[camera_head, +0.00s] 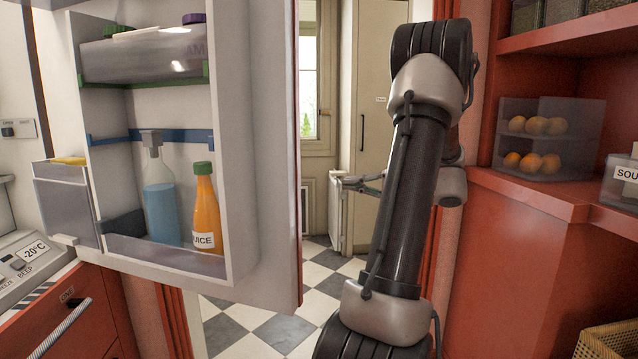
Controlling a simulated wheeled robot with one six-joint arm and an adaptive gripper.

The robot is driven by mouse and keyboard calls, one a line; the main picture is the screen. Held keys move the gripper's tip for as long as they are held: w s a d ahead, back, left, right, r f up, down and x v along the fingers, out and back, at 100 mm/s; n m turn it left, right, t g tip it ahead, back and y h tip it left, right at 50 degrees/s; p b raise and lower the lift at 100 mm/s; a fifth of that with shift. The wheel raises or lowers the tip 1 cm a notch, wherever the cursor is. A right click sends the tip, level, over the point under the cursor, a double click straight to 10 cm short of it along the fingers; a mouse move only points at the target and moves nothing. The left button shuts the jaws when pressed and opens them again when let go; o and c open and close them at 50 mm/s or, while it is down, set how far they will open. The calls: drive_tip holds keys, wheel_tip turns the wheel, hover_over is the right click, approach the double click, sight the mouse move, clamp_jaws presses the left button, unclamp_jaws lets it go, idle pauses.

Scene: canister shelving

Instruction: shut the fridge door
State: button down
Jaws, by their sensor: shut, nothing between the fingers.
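The fridge door (262,150) stands open at the left, its shelved inner side facing me and its red outer edge toward the right. A blue bottle (161,200) and an orange juice bottle (206,212) stand in its lower shelf. My gripper (345,183) is seen small beyond my arm, to the right of the door's edge, and looks shut and empty. It appears apart from the door. My dark arm hides part of the gripper's mount and the cabinet behind.
Red shelving (575,215) at the right holds a clear bin of oranges (545,138) and a soup container (622,180). A red drawer with a handle (62,328) is at lower left. Checkered floor (285,330) lies open between, leading to a windowed door (318,110).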

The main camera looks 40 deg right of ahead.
drive_tip(key=w+a, duration=0.6)
drive_tip(key=a, duration=0.4)
drive_tip(key=shift+w+r+n, duration=0.15)
drive_tip(key=shift+w+n, duration=0.15)
drive_tip(key=shift+n, duration=0.1)
drive_tip(key=shift+a, duration=0.15)
